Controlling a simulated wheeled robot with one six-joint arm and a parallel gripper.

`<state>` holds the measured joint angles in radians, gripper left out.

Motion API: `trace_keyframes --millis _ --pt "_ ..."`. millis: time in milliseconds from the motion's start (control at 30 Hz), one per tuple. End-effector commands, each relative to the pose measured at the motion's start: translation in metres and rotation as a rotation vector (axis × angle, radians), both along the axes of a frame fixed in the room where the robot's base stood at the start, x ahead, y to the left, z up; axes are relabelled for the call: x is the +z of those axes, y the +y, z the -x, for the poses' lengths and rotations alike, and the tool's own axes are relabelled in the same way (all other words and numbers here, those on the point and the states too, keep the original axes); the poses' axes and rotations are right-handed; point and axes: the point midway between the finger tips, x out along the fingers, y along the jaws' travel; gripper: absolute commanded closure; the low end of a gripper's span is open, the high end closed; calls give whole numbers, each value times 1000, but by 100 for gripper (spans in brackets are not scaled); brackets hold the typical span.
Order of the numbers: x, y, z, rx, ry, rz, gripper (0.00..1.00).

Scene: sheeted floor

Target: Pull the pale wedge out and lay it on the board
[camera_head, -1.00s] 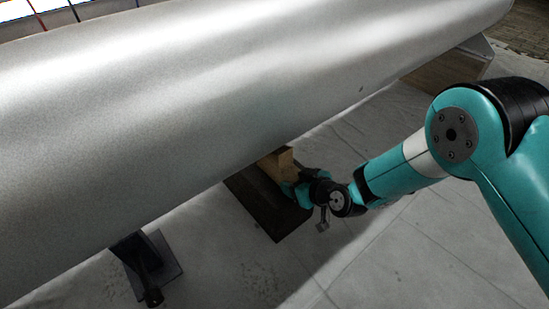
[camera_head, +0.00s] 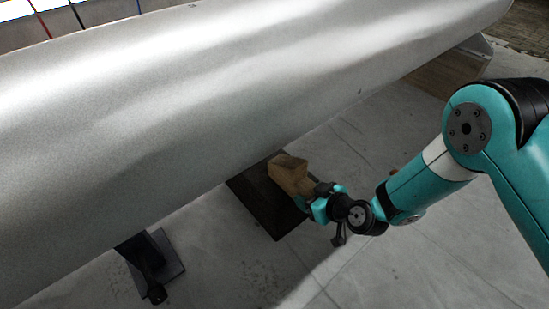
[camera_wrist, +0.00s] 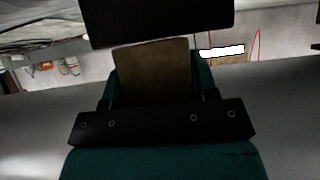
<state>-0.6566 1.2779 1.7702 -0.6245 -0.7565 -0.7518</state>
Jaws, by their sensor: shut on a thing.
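The pale wedge (camera_head: 290,176), a tan wooden block, is held at its near end by my gripper (camera_head: 312,193). In the head view it is above the dark board (camera_head: 262,207), beside the lower edge of the big grey cylinder. I cannot tell whether the wedge touches the board. In the wrist view the wedge (camera_wrist: 152,75) stands between the dark jaw parts, and my gripper (camera_wrist: 155,95) is shut on it. The board lies on the floor, partly hidden by the wedge, the gripper and the cylinder.
The big grey cylinder (camera_head: 200,110) runs diagonally across the head view, close above the wedge. A dark stand (camera_head: 153,265) is under it at the lower left. A wooden support (camera_head: 445,72) is at the upper right. The sheeted floor (camera_head: 400,280) is clear at the front.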

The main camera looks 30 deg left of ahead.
Motion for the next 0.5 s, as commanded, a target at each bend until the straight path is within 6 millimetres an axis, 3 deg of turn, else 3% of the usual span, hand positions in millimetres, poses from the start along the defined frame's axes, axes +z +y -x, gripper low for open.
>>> trace_keyframes --millis 500 --pt "2 -41 16 -2 2 -1 72"
